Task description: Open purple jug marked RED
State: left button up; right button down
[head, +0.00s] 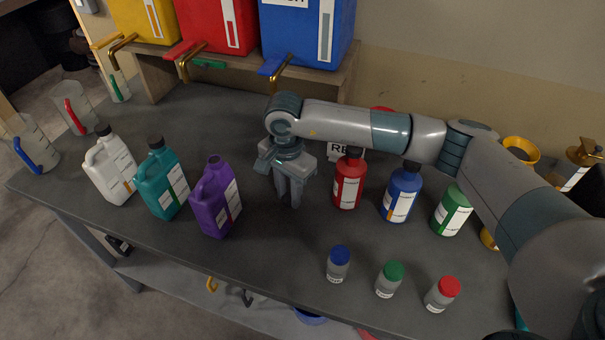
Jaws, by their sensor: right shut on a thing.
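The purple jug (215,200) stands upright on the dark workbench, left of centre, at the right end of a row of three jugs. No dark cap shows on its neck, unlike the white and teal jugs beside it. The writing on its label is too small to read. My right gripper (290,199) points down over the bench, to the right of the purple jug and apart from it. It is shut on a small dark thing, mostly hidden between the fingers, that looks like a jug cap. My left gripper is not in view.
The white jug (110,171) and teal jug (162,182) stand left. Red (348,185), blue (400,197) and green (452,213) bottles stand right of my gripper. Small capped jars (338,268) line the front. A partly hidden "RE" label (338,149) is behind my arm.

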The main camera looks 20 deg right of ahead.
jog(key=w+d, duration=0.1)
jog(key=w, duration=0.1)
jog(key=w+d, duration=0.3)
jog(key=w, duration=0.2)
jog(key=shift+d, duration=0.35)
jog(key=shift+w+d+f+b, duration=0.1)
jog(key=shift+w+d+b, duration=0.25)
jog(key=shift+w, duration=0.1)
jog(key=shift+f, duration=1.65)
jog(key=shift+f, duration=0.1)
jog(key=c, duration=1.4)
grip_release()
